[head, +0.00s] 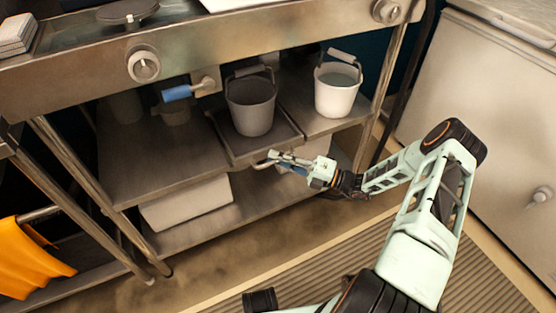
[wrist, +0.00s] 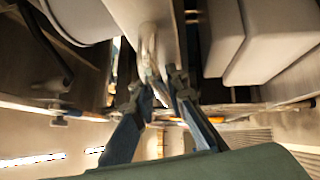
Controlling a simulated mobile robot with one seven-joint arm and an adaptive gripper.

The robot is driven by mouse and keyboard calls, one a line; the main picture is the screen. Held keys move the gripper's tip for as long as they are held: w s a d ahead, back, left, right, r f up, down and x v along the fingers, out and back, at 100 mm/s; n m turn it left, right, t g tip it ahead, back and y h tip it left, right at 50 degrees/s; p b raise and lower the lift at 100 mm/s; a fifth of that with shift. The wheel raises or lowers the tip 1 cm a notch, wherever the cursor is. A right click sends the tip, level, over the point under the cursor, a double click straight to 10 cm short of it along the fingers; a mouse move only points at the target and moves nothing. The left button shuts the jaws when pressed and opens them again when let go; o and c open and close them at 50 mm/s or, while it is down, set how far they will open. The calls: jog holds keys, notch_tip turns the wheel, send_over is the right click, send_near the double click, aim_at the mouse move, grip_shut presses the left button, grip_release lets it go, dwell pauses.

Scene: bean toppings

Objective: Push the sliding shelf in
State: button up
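The sliding shelf (head: 232,156) is a metal tray in the middle of the rack's upper level, with a dark grey bucket (head: 251,104) standing on it. Its front edge sticks out a little past the fixed shelf on either side. A metal bar handle (head: 264,163) is at its front; the handle also shows in the wrist view (wrist: 149,50). My gripper (head: 274,158) is at the handle, in front of the shelf. In the wrist view its two fingers (wrist: 156,92) are apart, with the handle's end between or just beyond the tips. I cannot tell whether they touch it.
A white bucket (head: 337,89) stands on the fixed shelf to the right. White boxes (head: 187,205) lie on the lower shelf. A rack leg (head: 376,118) stands to the right. The floor in front holds a ribbed mat (head: 330,255).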

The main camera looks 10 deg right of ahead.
jog(key=o, duration=0.4)
jog(key=shift+a, duration=0.1)
jog(key=shift+c, duration=0.2)
jog(key=v, duration=1.2)
